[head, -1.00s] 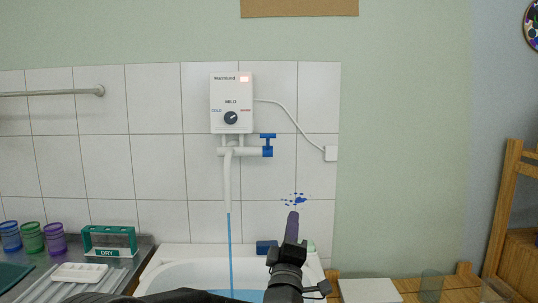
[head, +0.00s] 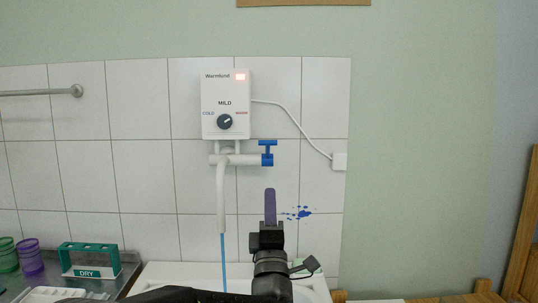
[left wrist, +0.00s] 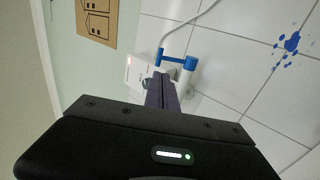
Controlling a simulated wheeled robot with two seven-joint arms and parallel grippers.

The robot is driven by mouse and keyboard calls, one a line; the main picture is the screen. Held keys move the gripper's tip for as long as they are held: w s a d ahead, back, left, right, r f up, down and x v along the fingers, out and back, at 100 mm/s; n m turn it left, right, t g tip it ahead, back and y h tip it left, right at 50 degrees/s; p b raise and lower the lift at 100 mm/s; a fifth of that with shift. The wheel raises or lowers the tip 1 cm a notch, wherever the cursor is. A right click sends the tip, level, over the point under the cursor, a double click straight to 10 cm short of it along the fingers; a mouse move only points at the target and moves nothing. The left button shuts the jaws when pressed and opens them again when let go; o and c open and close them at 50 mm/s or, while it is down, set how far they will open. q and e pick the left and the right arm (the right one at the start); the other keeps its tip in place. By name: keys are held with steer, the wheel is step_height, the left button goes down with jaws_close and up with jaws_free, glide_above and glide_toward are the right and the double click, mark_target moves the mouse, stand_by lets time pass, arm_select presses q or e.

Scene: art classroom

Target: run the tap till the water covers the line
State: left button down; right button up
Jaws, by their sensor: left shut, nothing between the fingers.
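The white tap has a blue T-shaped handle (head: 267,152) and a white spout (head: 221,195). A thin blue stream of water (head: 223,262) runs from the spout. The white basin (head: 165,270) shows only its back part; the water surface and the line are not visible. My left gripper (head: 270,192) has purple fingers, shut and empty, pointing up a little below the handle in the head view. In the left wrist view the gripper (left wrist: 158,78) points at the tap, its tips close to the blue handle (left wrist: 178,60); contact cannot be told. My right gripper is not in view.
The Warmfund heater box (head: 225,100) is on the tiles above the tap, its dial at MILD and a red light lit. A cable runs to a white wall box (head: 339,161). A green DRY rack (head: 90,260) and purple cup (head: 30,258) stand left.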

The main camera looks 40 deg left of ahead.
arm_select(q)
steer(key=p, duration=0.9)
glide_toward(269, 144)
steer(key=x, duration=0.5)
steer(key=shift+w+a+r, duration=0.2)
steer(key=shift+w, duration=0.1)
steer(key=shift+w+a+r, duration=0.25)
steer(key=shift+w+a, duration=0.05)
steer(key=shift+w, duration=0.05)
steer(key=shift+r, duration=0.15)
